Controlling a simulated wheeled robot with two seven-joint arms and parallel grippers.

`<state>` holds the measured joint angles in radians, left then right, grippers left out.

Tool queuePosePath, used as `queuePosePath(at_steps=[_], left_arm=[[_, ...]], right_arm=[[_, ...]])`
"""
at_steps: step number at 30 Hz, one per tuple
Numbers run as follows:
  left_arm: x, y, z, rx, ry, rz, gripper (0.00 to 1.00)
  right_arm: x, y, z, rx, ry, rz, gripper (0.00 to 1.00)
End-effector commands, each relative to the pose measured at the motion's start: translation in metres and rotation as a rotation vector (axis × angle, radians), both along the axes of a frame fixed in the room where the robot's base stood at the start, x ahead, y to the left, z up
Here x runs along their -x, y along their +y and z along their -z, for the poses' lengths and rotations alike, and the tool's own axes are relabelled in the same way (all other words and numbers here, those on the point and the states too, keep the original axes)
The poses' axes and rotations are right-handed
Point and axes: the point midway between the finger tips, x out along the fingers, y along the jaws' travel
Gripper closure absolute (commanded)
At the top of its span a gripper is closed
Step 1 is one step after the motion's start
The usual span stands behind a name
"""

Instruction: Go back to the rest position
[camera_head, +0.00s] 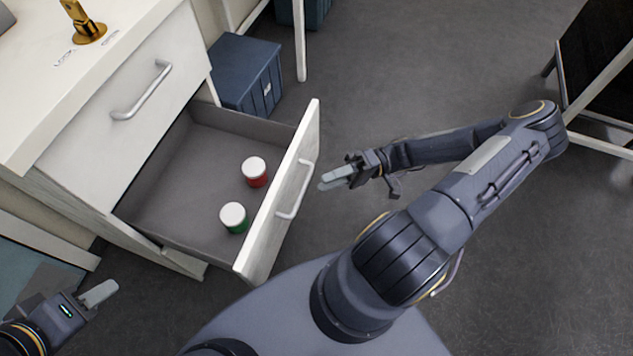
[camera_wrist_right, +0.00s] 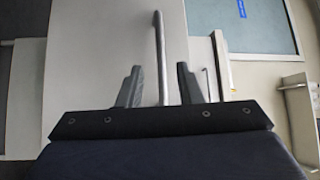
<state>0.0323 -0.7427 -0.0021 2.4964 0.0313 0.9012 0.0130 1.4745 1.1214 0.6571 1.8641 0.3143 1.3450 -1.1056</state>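My right gripper (camera_head: 328,182) is just outside the open drawer's front, beside its silver handle (camera_head: 294,190). In the right wrist view the gripper (camera_wrist_right: 159,80) is open, and the handle (camera_wrist_right: 160,50) shows between its two fingers. The head view shows a small gap between fingertips and handle. My left gripper (camera_head: 100,293) is low at the left, away from the drawer (camera_head: 165,190); its fingers overlap in view, so its opening is unclear. Nothing shows in its fingers.
A red jar (camera_head: 255,172) and a green jar (camera_head: 235,217), both white-lidded, stand in the open drawer. The closed drawer above has a handle (camera_head: 142,90). A blue bin (camera_head: 245,72) stands behind. The grey floor (camera_head: 400,70) is clear beyond my right arm.

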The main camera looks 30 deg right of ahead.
Motion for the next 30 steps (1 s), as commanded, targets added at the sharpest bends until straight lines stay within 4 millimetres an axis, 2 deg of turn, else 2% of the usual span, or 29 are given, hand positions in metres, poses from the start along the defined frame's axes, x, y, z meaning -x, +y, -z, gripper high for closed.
queuePosePath(at_steps=[4, 21, 26, 30], left_arm=[[0.000, 0.000, 0.000, 0.000, 0.000, 0.000, 0.64], [0.000, 0.000, 0.000, 0.000, 0.000, 0.000, 0.64], [0.000, 0.000, -0.001, 0.000, 0.000, 0.000, 0.64], [0.000, 0.000, 0.000, 0.000, 0.000, 0.000, 0.64]], right_arm=[[0.001, -0.006, 0.001, 0.000, 0.001, 0.000, 0.68], [0.001, -0.003, -0.002, 0.024, 0.014, -0.024, 0.68], [0.006, 0.008, -0.015, 0.207, 0.102, -0.162, 0.68], [0.014, 0.017, -0.036, 0.494, 0.207, -0.287, 0.68]])
